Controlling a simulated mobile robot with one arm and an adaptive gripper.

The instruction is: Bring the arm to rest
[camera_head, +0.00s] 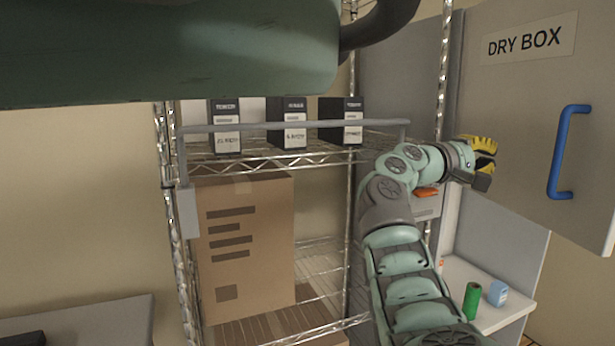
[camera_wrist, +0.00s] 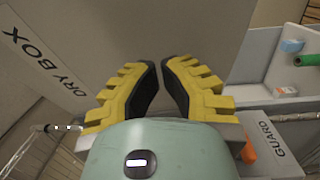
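My gripper (camera_head: 494,158) is at the end of my bent arm, in front of the dry box door at the right of the head view. In the wrist view its two yellow fingers with black pads (camera_wrist: 162,66) lean together at the tips. They look closed, with only a thin gap and nothing between them. My arm rises in front of the right side of the wire rack.
The grey door labelled DRY BOX (camera_head: 520,100) has a blue handle (camera_head: 562,150). A wire rack holds dark boxes (camera_head: 227,125) behind a bar (camera_head: 260,126) and a large carton (camera_head: 250,250). A green roll (camera_head: 471,300) and a blue-and-white container (camera_head: 497,293) stand lower right.

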